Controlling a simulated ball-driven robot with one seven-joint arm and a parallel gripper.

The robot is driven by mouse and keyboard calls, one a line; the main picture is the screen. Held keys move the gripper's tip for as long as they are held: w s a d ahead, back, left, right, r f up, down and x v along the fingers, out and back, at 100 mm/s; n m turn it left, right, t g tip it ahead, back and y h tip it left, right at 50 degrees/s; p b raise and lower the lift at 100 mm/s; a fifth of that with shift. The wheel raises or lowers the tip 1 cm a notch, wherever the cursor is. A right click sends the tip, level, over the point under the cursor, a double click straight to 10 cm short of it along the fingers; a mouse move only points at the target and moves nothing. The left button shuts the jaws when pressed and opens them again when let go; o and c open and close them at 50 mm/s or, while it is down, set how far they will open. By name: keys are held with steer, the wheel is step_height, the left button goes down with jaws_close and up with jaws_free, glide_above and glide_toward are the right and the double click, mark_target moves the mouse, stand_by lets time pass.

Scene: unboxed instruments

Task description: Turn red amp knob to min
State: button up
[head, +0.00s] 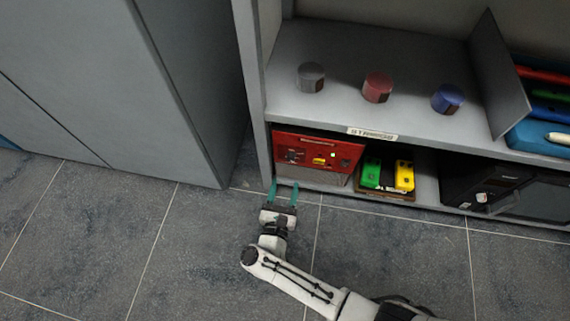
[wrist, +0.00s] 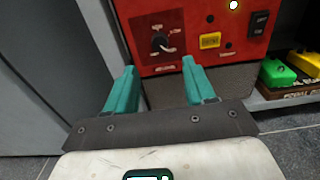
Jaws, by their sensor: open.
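The red amp (head: 318,148) stands on the low shelf at the left, its red panel facing out, with a lit greenish light on it. In the wrist view the red panel (wrist: 185,40) fills the upper middle. Its black knob (wrist: 159,42) has a pale pointer mark and printed labels around it; the labels are too small to read. My gripper (head: 285,186) is open and empty in front of the amp's lower left part. In the wrist view my teal fingers (wrist: 158,75) lie below the knob, one to each side, and do not touch it.
A yellow button (wrist: 210,40) and a black switch (wrist: 259,23) sit right of the knob. Green (head: 371,173) and yellow (head: 404,175) pedals stand right of the amp. A grey cabinet (head: 185,90) stands close on the left. The tiled floor in front is clear.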

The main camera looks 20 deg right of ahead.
mark_target(290, 160)
steer(key=b+x, duration=0.1)
steer(key=x, duration=0.7)
steer(key=shift+w+d, duration=0.1)
steer(key=shift+w, duration=0.05)
steer(key=shift+c, duration=0.3)
jaws_close()
